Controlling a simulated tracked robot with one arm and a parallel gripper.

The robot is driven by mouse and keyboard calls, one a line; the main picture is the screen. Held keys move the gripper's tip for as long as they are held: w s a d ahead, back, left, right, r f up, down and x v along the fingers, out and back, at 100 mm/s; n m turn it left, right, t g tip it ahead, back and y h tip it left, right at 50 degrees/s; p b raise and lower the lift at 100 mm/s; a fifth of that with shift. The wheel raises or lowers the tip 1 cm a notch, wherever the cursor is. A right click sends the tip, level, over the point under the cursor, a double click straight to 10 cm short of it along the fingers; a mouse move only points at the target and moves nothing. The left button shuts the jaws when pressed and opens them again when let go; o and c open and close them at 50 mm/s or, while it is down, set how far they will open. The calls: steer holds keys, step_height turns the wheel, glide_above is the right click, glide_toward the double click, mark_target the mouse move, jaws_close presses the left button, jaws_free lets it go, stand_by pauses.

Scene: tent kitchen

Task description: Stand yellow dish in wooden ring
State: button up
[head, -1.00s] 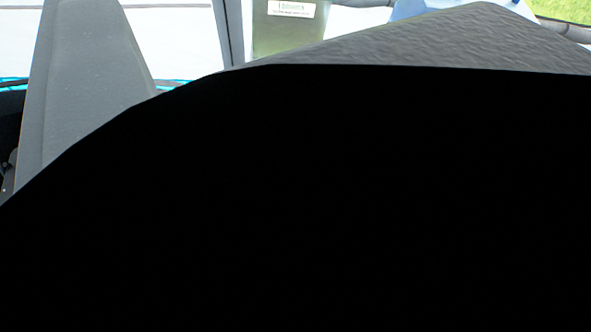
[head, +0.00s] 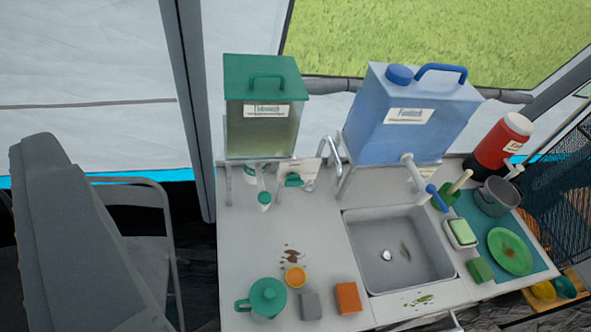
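A yellow dish (head: 543,290) shows small at the lower right, low beside the counter's right end, next to a dark green dish (head: 565,287). A light wooden edge (head: 574,277) shows beside them; I cannot tell whether it belongs to a ring or a crate. No wooden ring is clearly seen. A small orange-yellow cup (head: 295,277) stands on the counter, left of the sink.
Behind stand a green-lidded tank (head: 262,110) and a blue canister (head: 412,115). A green plate (head: 510,250) lies at right. A chair (head: 150,225) is at left.

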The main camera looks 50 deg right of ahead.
steer(key=w+d+f+g+h, duration=0.1)
steer(key=w+d+f+g, duration=0.1)
steer(key=w+d+f, duration=0.3)
steer(key=w+d+f+g, duration=0.1)
steer(key=w+d+f, duration=0.1)
steer(key=f, duration=0.4)
steer(key=m+g+y+b, duration=0.1)
steer(key=m+g, duration=0.1)
steer(key=g, duration=1)
glide_above(296, 276)
step_height(296, 276, down, 40)
steer(key=f, duration=0.8)
steer(key=shift+w+a+f, duration=0.15)
steer(key=shift+a+f, duration=0.1)
steer(key=shift+a, duration=0.15)
steer(key=shift+s+d+f, duration=0.1)
steer(key=shift+d+f, duration=0.1)
steer(key=shift+f, duration=1.1)
steer(key=shift+s+d+f, duration=0.1)
steer(key=shift+d+f, duration=0.05)
steer(key=shift+f, duration=1.15)
steer(key=c, duration=1.2)
steer(key=shift+o, duration=0.2)
steer(key=shift+r, duration=0.1)
